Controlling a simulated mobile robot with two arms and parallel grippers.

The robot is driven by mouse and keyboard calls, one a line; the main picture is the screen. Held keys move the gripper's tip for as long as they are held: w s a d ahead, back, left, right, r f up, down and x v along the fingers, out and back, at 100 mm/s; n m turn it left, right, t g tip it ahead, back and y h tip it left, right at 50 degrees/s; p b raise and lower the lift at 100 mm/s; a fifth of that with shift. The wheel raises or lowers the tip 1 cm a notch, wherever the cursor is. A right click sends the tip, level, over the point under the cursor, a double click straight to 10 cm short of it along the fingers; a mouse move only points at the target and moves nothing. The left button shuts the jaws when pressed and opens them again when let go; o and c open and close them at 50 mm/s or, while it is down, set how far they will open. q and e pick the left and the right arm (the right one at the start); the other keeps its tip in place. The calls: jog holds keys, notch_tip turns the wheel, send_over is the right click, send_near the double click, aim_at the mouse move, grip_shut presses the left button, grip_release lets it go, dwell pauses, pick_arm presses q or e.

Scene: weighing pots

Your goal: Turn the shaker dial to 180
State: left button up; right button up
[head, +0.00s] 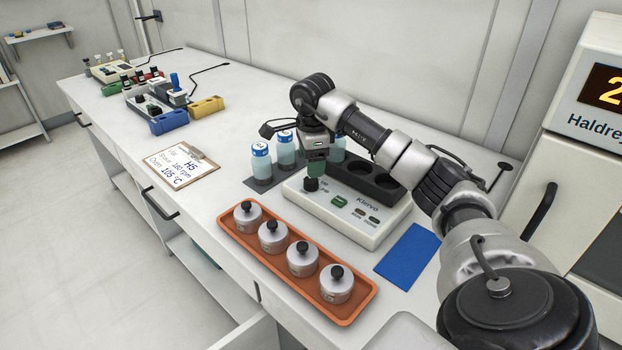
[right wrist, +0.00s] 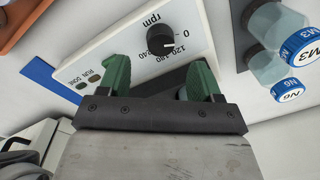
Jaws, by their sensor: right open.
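My right gripper (head: 316,168) is just above and behind the dial. Its green fingers (right wrist: 158,78) are spread apart and empty, with the dial beyond them. My left gripper is out of view.
Blue-capped bottles (head: 286,150) stand behind the dial. An orange tray (head: 362,303) with several lidded metal pots is in front of the shaker. A blue mat (head: 407,256) lies right. A clipboard (head: 181,167) reads H5, 180 rpm, 105 °C.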

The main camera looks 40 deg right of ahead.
aim_at(311, 180)
notch_tip(311, 180, down, 6)
jog(key=shift+w, duration=0.15)
jog(key=shift+c, duration=0.4)
jog(key=c, duration=0.8)
jog(key=shift+c, duration=0.2)
